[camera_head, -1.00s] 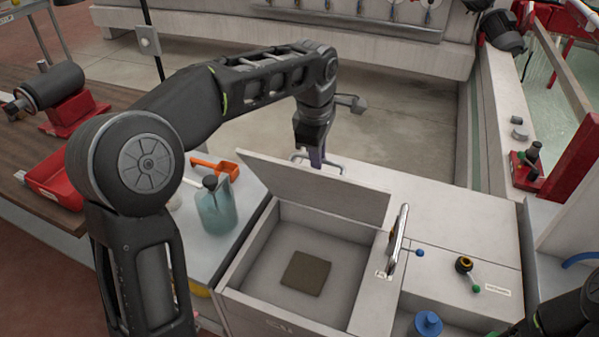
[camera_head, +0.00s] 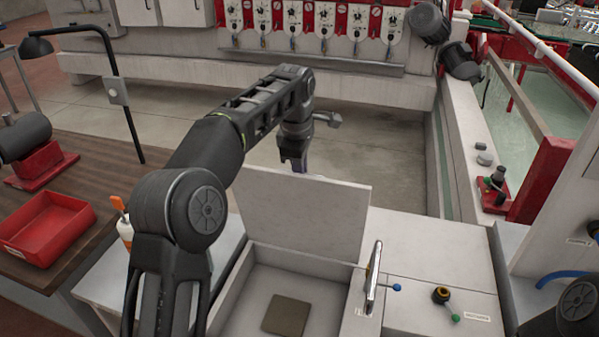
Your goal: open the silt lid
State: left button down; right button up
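The silt lid (camera_head: 305,208) is a pale grey panel standing raised at the back of an open box (camera_head: 262,275). A flat brown-grey square (camera_head: 286,315) lies on the box floor. My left gripper (camera_head: 299,168) is behind the lid's top edge. Its fingertips and the lid's handle are hidden by the lid, so I cannot tell whether it still grips anything. My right arm shows only as a dark part in the lower right corner; its gripper is out of view.
A chrome handle (camera_head: 373,278), a blue-tipped lever (camera_head: 397,287) and a yellow-black knob (camera_head: 441,294) are right of the box. A red tray (camera_head: 48,228) and a black lamp (camera_head: 36,47) are on the wooden table at left. Concrete floor lies open behind the lid.

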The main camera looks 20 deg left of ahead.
pick_arm(q)
jog(key=c, duration=1.5)
grip_release()
jog(key=shift+w+f, duration=0.1)
jog(key=shift+f, duration=0.05)
